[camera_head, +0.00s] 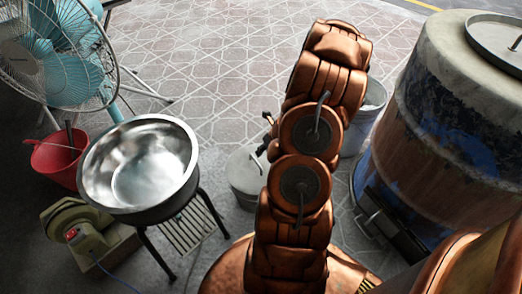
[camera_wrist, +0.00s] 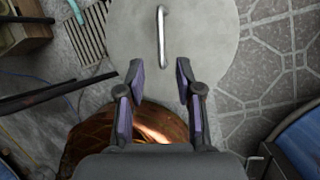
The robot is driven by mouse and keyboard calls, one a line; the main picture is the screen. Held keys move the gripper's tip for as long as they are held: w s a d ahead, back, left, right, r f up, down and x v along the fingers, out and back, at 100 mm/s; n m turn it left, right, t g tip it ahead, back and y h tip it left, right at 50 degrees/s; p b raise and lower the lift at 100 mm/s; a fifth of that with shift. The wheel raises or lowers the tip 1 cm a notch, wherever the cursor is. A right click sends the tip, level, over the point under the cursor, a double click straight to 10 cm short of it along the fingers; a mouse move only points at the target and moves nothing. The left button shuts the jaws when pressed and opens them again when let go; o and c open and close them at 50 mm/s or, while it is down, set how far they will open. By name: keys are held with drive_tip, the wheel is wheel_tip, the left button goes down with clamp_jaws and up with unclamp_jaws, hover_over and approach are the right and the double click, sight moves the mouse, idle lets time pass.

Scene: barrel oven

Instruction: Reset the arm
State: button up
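My arm, copper coloured, rises folded through the middle of the head view and hides part of the floor behind it. My gripper (camera_wrist: 160,82) shows in the wrist view with its two dark, purple-padded fingers apart and nothing between them. Beyond the fingertips is a round grey lid (camera_wrist: 205,45) with a silver bar handle (camera_wrist: 162,38). The fingers look down towards the lid; I cannot tell how far above it they are. In the head view the lidded grey pot (camera_head: 245,175) stands on the floor just left of my arm, and the gripper is hard to make out.
A large barrel oven (camera_head: 440,140) with a lid (camera_head: 500,40) on top stands at right. A metal bowl (camera_head: 140,165) sits on a stand at left, near a red bucket (camera_head: 50,160), a fan (camera_head: 65,60) and a blower (camera_head: 78,228). A pale bucket (camera_head: 362,125) is behind my arm. Tiled floor beyond is clear.

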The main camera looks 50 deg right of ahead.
drive_tip(key=shift+s+r, duration=0.3)
drive_tip(key=shift+r, duration=0.35)
drive_tip(key=w+a+r+n+y+p, duration=0.1)
drive_tip(key=w+a+r+n+p, duration=0.35)
drive_tip(key=r, duration=0.45)
drive_tip(key=w+a+r+n+y+p, duration=0.25)
drive_tip(key=a+r+n, duration=0.25)
drive_tip(key=a+r, duration=0.35)
drive_tip(key=w+a+r+n+p, duration=0.2)
drive_tip(key=a+r+n+p, duration=0.3)
drive_tip(key=r, duration=0.4)
drive_tip(key=s+a+r+n+g+y+p, duration=0.1)
drive_tip(key=s+a+r+n+p, duration=0.2)
drive_tip(key=a+r+n, duration=0.3)
drive_tip(key=s+a+r+n+g+y+p, duration=0.1)
drive_tip(key=s+a+r+n+p, duration=0.3)
drive_tip(key=a+r, duration=0.45)
drive_tip(key=s+r+n+g+h+p, duration=0.4)
drive_tip(key=s+r+n+h+p, duration=0.2)
drive_tip(key=s+r+n+p, duration=0.6)
drive_tip(key=s+r+n, duration=0.3)
drive_tip(key=s+r, duration=0.3)
drive_tip(key=s, duration=0.2)
drive_tip(key=shift+s+a+g, duration=0.35)
drive_tip(key=shift+s+g, duration=0.05)
